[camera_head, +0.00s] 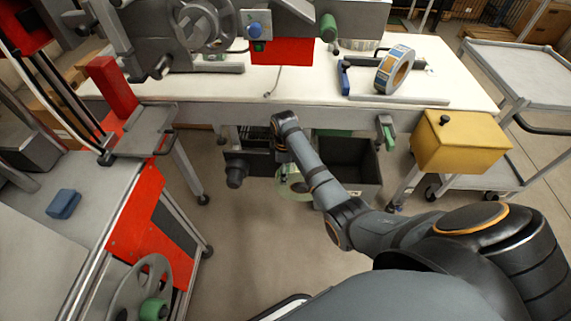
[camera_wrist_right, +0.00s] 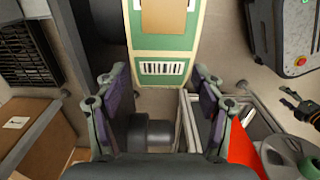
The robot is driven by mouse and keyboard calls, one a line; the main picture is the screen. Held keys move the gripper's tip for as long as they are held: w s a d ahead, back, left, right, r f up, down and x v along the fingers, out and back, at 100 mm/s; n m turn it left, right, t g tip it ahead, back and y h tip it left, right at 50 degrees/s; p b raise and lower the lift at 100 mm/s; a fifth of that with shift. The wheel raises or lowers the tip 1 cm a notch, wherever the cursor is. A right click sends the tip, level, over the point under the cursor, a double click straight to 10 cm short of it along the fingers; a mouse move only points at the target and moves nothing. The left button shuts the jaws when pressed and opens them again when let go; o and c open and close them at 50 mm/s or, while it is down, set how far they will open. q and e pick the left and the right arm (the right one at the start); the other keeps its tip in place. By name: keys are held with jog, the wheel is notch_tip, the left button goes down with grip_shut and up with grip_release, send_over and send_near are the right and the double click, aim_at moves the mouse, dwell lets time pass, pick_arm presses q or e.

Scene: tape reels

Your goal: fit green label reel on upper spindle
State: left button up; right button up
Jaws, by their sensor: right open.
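The green label reel (camera_wrist_right: 163,70) shows at the top middle of the right wrist view, its green band carrying a white barcode and a tan label. A pale green ring (camera_head: 293,186) shows beside my right forearm in the head view and appears to be the same reel. My right gripper (camera_wrist_right: 160,72) is open, one finger on each side of the reel's near end; I cannot tell whether they touch it. In the head view the arm partly hides the reel. Which part is the upper spindle I cannot tell. My left gripper is not in view.
A white bench (camera_head: 300,82) crosses the back, with a machine and a blue-and-orange label reel (camera_head: 394,69) on it. A yellow box (camera_head: 460,141) is at its front right. A red-framed machine (camera_head: 120,235) stands left, with a green-hubbed disc (camera_head: 128,290). Open floor lies between.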

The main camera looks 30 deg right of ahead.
notch_tip(320, 180, down, 5)
jog(key=shift+a+r+b, duration=0.1)
jog(key=shift+b, duration=0.55)
jog(key=shift+f, duration=0.65)
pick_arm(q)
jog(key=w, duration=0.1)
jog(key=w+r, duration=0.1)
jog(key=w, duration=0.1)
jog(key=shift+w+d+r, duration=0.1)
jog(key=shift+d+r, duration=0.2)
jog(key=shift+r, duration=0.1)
pick_arm(e)
grip_shut()
jog(key=shift+r, duration=0.15)
jog(key=shift+r+p, duration=0.2)
jog(key=shift+p, duration=0.15)
jog(key=shift+r+p, duration=0.25)
jog(key=shift+p, duration=0.8)
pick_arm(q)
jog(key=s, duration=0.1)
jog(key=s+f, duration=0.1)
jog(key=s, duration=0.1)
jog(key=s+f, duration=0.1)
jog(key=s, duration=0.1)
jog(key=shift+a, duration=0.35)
pick_arm(e)
jog(key=shift+f, duration=0.15)
